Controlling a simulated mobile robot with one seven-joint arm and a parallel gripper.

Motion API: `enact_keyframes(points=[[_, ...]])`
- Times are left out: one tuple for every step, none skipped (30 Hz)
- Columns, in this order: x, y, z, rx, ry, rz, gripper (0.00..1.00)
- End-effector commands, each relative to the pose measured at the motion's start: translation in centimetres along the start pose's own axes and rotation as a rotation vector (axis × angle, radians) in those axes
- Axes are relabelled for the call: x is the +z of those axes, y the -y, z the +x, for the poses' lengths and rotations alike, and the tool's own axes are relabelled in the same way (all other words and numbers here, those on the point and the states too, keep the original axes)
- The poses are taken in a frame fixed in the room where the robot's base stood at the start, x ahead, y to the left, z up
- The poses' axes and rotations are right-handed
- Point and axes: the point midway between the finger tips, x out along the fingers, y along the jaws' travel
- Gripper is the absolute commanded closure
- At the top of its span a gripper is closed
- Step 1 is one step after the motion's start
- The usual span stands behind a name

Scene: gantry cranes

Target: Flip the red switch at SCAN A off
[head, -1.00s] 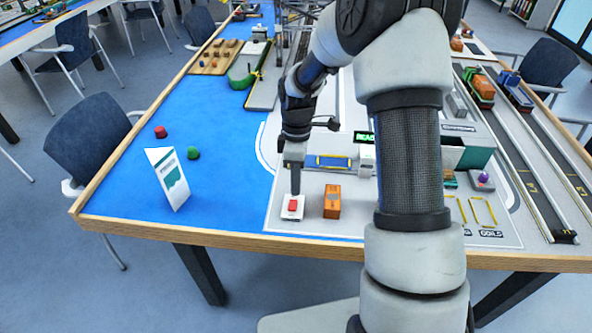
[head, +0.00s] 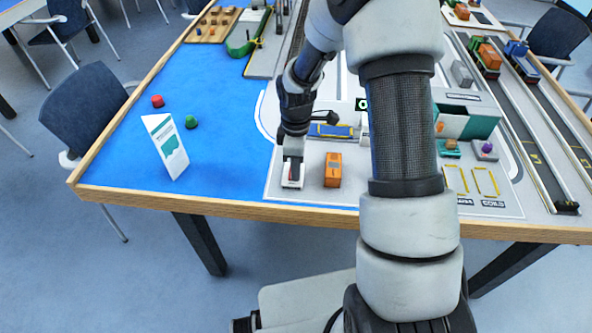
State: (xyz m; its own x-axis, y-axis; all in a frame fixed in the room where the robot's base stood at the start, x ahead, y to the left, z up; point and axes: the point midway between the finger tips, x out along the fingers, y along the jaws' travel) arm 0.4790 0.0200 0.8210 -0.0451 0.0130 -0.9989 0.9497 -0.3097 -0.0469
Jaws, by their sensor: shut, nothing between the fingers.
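The switch (head: 292,185) is a small white block near the table's front edge, on the grey layout board. My gripper (head: 292,166) is shut and points down right over it. The fingers cover most of its top, so the red rocker is almost wholly hidden and its position cannot be told. I cannot tell whether the fingertips touch it. No SCAN A label is readable. A small dark display (head: 362,104) with green characters is partly hidden behind my arm.
An orange block (head: 333,170) stands close to the right of the switch. A folded white card (head: 166,147), a red piece (head: 158,101) and a green piece (head: 191,122) are on the blue area at left. A blue-and-yellow piece (head: 331,131) lies behind the gripper.

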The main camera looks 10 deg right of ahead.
Motion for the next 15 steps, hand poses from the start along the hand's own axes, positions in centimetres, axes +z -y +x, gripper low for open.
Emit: enact_keyframes(points=[[-0.03, 0.35, 1.08, 0.035, 0.001, -0.005, 1.0], [-0.01, 0.42, 1.12, 0.055, 0.001, -0.004, 1.0], [0.01, 0.52, 1.15, 0.078, 0.002, -0.003, 1.0], [-0.01, 0.54, 1.14, 0.093, 0.001, -0.004, 1.0], [0.02, 0.68, 1.18, 0.102, 0.0, -0.002, 1.0], [0.01, 0.75, 1.15, 0.113, -0.001, -0.002, 1.0], [0.04, 0.88, 1.16, 0.114, -0.001, -0.002, 1.0], [0.06, 1.0, 1.19, 0.111, -0.001, -0.001, 1.0], [0.06, 1.06, 1.29, 0.109, -0.001, 0.0, 1.0], [0.06, 1.09, 1.36, 0.108, 0.0, 0.0, 1.0], [0.06, 1.12, 1.41, 0.107, 0.0, 0.0, 1.0], [0.07, 1.16, 1.45, 0.106, 0.0, 0.0, 1.0], [0.07, 1.18, 1.47, 0.105, 0.0, 0.0, 1.0], [0.07, 1.19, 1.49, 0.105, 0.001, 0.0, 1.0], [0.07, 1.2, 1.5, 0.105, 0.001, 0.0, 1.0]])
